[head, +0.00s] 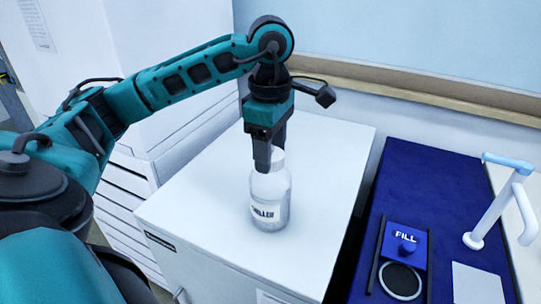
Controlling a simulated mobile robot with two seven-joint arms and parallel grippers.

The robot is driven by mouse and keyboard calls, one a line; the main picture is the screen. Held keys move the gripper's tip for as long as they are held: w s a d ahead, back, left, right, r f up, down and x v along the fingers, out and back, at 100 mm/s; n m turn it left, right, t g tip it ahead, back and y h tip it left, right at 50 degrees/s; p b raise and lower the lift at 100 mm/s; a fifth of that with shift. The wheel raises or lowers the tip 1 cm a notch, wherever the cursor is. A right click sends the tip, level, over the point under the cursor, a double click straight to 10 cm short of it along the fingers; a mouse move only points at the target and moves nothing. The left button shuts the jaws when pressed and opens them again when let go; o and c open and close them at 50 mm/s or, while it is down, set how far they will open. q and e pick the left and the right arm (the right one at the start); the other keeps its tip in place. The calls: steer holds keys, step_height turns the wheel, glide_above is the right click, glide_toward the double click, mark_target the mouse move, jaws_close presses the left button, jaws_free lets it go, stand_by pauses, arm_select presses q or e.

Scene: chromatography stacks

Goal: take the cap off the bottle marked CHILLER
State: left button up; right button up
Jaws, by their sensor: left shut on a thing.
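The bottle marked CHILLER (272,191) stands upright on top of a white cabinet (310,245). It is pale and translucent, with a label on its front that is partly turned to the left. My left gripper (270,162) points straight down over the bottle's top and is shut at the neck and cap. The cap is mostly hidden behind the fingers, so I cannot tell whether it sits fully on the neck. My right gripper does not show.
To the right is a dark blue counter (430,180) with a FILL panel (403,246) and a round black ring (400,281). A white and blue tap (493,205) stands at the far right. The cabinet top around the bottle is clear.

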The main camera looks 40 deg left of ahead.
arm_select(q)
steer(key=c, duration=0.4)
steer(key=shift+o, duration=0.2)
steer(key=shift+r, duration=0.1)
steer(key=shift+r, duration=0.6)
step_height(320, 180, up, 8)
steer(key=p, duration=0.3)
steer(key=shift+r, duration=0.3)
step_height(320, 180, up, 10)
steer(key=shift+f+b, duration=0.15)
steer(key=shift+b, duration=0.2)
